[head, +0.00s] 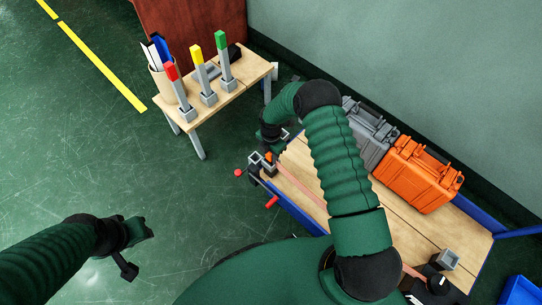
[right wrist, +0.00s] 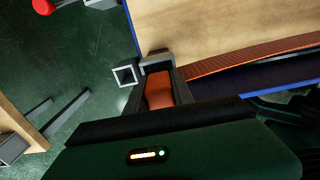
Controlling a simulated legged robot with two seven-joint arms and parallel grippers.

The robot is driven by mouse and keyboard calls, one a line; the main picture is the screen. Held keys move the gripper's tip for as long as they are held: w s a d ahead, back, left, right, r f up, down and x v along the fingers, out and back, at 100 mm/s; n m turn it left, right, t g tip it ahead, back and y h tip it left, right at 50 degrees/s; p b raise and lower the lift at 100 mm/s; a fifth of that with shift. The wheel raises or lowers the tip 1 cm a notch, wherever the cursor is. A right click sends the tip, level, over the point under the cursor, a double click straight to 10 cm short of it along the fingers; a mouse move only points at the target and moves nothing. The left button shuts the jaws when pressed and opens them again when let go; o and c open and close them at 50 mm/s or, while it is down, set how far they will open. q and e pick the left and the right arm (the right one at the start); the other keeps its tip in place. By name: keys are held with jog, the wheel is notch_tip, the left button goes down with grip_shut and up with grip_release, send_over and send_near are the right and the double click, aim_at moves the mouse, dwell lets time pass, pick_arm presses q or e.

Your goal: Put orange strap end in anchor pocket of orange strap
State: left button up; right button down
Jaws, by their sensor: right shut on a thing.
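My right gripper (head: 268,152) is shut on the orange strap end (right wrist: 159,90), at the left end of the conveyor-like table. The block-like strap end sits between the two dark fingers in the right wrist view (right wrist: 158,80). A grey hollow square socket (right wrist: 124,75), which looks like the anchor pocket, is just left of the fingertips; it also shows in the head view (head: 255,158). The strap end is beside the socket, not visibly inside it. The orange strap (right wrist: 250,65) trails along the table. My left gripper (head: 137,250) is empty over the floor, its fingers apart.
An orange case (head: 415,172) and a grey case (head: 365,130) stand on the wooden table (head: 440,225). Another grey square socket (head: 447,259) is at its right end. A side table (head: 240,85) carries coloured levers.

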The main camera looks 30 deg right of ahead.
jog(key=shift+f, duration=0.15)
jog(key=c, duration=1.1)
grip_release()
notch_tip(320, 180, up, 12)
jog(key=p, duration=0.4)
jog(key=shift+p, duration=0.4)
jog(key=s+a+r+m+t, duration=0.1)
jog(key=s+a+r+m, duration=0.1)
jog(key=s+r+m, duration=0.4)
jog(key=s+a+r+m, duration=0.2)
jog(key=s+r+m, duration=0.4)
jog(key=r+m, duration=0.1)
jog(key=s+a+r+m+t, duration=0.1)
jog(key=s+a+r+m, duration=0.1)
jog(key=s+r+m, duration=0.4)
jog(key=shift+s+a+r+m+t, duration=0.15)
jog(key=shift+s+m, duration=0.15)
jog(key=shift+m, duration=0.4)
jog(key=shift+s+r+m+t, duration=0.15)
jog(key=shift+s+m, duration=0.1)
jog(key=shift+m, duration=0.45)
